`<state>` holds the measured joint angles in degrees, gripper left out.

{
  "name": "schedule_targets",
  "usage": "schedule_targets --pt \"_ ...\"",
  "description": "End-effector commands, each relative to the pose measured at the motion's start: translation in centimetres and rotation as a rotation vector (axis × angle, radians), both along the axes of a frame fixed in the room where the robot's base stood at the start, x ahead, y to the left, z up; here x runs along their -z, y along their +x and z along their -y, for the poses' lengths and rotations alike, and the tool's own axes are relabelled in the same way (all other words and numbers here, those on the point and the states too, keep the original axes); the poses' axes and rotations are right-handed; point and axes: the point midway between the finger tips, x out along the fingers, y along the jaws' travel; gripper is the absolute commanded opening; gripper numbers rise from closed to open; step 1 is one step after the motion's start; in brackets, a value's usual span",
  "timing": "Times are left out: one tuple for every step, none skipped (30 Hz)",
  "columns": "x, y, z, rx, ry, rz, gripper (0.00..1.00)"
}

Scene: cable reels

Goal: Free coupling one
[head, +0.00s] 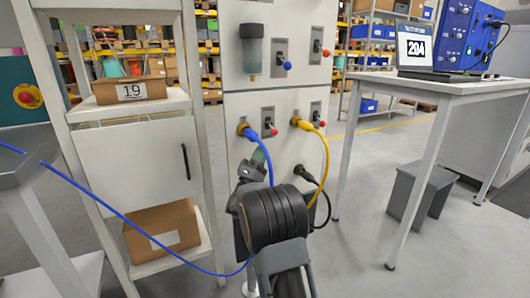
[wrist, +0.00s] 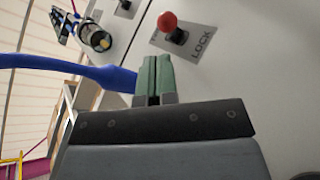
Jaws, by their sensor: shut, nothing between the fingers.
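A grey panel (head: 232,104) carries a blue plug (head: 250,134) in a brass socket, a yellow plug (head: 305,125) to its right and a black plug (head: 300,171) lower down. I cannot read which is coupling one. A small lever with a red knob (head: 274,132) sits beside the blue plug. In the wrist view, a red knob (wrist: 167,22) stands on a plate marked LOCK. My gripper (head: 258,157) is just below the blue plug. Its green fingertips (wrist: 152,72) are shut and empty, apart from the knob. The blue cable (wrist: 95,74) passes left of them.
Above are a blue-knob lever (head: 287,66) and a clear cylinder (head: 252,55). The blue cable loops low at left, before a shelf (head: 185,103) with boxes. A table (head: 453,88) with a laptop stands right.

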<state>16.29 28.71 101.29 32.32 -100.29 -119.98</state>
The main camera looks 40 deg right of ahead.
Motion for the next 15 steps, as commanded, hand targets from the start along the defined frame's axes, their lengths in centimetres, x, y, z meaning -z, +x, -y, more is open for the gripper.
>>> schedule_targets --pt "1.3 -0.2 -0.5 0.001 0.0 0.001 0.0" --pt "1.6 -0.3 -0.8 0.002 -0.001 0.002 0.0" --pt "2.0 -0.5 -1.1 0.004 -0.001 0.002 0.0" --pt "2.2 -0.6 -1.3 0.005 -0.001 0.002 0.0" --pt "2.5 -0.6 -1.5 0.006 -0.001 0.001 0.0" --pt "2.8 -0.7 -1.7 0.007 -0.001 0.0 0.0" --pt "3.0 -0.8 -1.9 0.008 -0.001 0.0 0.0" --pt "3.1 -0.8 -2.0 0.008 -0.002 0.001 0.0" --pt "3.2 -0.9 -2.2 0.009 -0.003 0.002 0.0" --pt "3.3 -1.0 -2.3 0.01 -0.003 0.001 0.0" --pt "3.4 -1.0 -2.4 0.01 -0.003 0.001 0.0" --pt "3.5 -1.0 -2.5 0.01 -0.002 0.002 0.0" --pt "3.5 -1.1 -2.5 0.01 -0.002 0.002 0.0" --pt "3.5 -1.1 -2.5 0.011 -0.003 0.001 0.0" --pt "3.5 -1.1 -2.5 0.011 -0.003 0.001 0.0"
